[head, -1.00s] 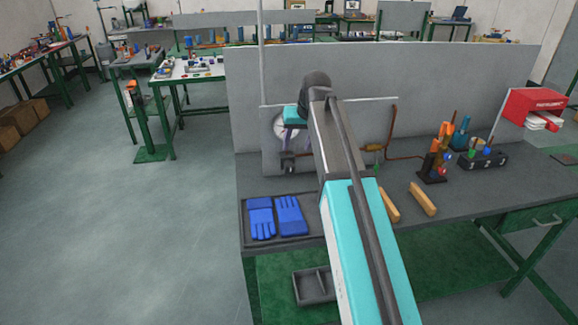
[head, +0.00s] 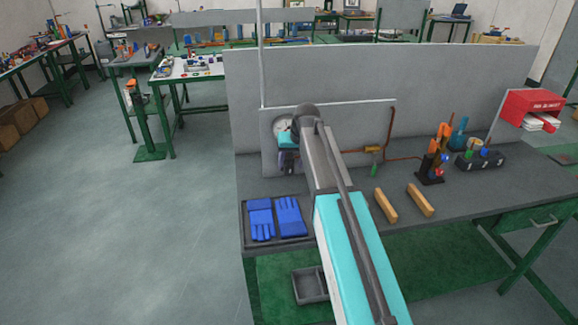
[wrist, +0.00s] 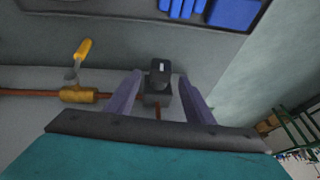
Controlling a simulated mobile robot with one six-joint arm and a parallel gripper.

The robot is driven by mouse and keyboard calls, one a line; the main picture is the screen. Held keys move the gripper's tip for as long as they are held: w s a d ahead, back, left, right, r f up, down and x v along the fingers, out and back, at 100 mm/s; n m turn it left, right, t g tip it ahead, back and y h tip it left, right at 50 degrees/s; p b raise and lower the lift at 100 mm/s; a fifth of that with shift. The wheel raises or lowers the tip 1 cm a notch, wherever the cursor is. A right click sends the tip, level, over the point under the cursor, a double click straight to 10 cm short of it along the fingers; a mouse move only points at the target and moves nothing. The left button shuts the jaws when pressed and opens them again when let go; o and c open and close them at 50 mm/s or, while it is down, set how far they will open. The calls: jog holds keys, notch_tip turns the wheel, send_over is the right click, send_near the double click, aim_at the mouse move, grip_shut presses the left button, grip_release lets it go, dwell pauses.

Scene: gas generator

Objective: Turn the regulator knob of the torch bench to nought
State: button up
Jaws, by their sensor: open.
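The regulator knob (wrist: 160,70) is dark, with a small white mark on its face, and sits on a dark block against the grey panel in the wrist view. My gripper (wrist: 159,82) is open, with one finger on each side of the knob. I cannot tell whether the fingers touch it. In the head view my gripper (head: 287,160) is in front of the panel (head: 270,165), below a round white gauge (head: 281,125) that my arm partly covers. The knob cannot be made out there.
A brass valve with a yellow lever (wrist: 83,50) is on the copper pipe beside the knob. Blue gloves (head: 275,217) lie in a tray at the bench's left end. Two wooden blocks (head: 420,199), a torch stand (head: 431,168) and a red box (head: 530,108) are to the right.

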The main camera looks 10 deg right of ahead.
aim_at(289, 167)
jog(key=shift+p+x, duration=0.35)
jog(key=shift+x, duration=1.4)
jog(key=c, duration=1)
